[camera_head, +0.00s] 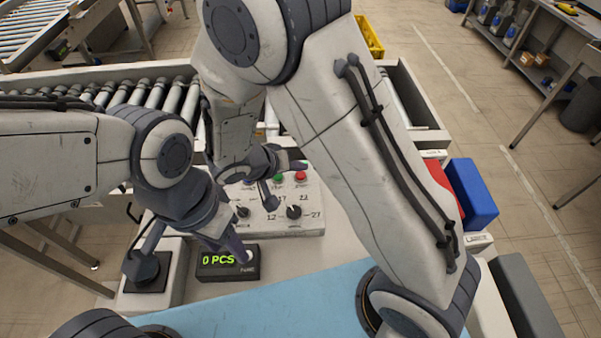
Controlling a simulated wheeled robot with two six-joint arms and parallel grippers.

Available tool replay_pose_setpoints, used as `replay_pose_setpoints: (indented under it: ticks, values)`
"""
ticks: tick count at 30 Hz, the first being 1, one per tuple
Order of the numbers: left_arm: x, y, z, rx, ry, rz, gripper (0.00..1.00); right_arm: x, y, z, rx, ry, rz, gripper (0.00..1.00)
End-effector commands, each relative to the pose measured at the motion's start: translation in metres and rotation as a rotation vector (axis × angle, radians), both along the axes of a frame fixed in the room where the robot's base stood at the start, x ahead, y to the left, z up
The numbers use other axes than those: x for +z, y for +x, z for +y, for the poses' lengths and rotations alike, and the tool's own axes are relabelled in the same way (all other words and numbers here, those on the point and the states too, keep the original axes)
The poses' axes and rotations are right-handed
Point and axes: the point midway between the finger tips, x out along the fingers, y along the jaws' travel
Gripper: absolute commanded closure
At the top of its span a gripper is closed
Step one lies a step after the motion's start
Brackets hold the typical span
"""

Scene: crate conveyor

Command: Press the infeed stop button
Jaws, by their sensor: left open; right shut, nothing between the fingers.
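A grey-white control panel (312,224) stands behind the blue mat. The labels are too small to read, so I cannot tell which button is the infeed stop. My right gripper (296,165) is shut and empty, over the panel's back edge close to the red and green buttons. Contact cannot be made out. My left gripper (240,250) is open, pointing down over the counter display.
The counter display (215,262) reads "0 PCS". A black joystick box (146,272) stands at its left. A roller conveyor (170,94) runs behind the panel. Blue (472,195) and red (442,180) bins stand at the right. The blue mat (270,305) is clear in front.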

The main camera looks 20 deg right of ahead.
Motion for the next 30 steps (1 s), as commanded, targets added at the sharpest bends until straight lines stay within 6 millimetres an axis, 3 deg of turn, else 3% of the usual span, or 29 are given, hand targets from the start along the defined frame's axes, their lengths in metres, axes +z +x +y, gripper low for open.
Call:
replay_pose_setpoints:
  ticks: [30]
  values:
    - [-0.0061,0.0001,0.0,0.0,0.0,0.0,0.5,-0.0039,0.0,0.0,-0.001,0.0,-0.001,1.0]
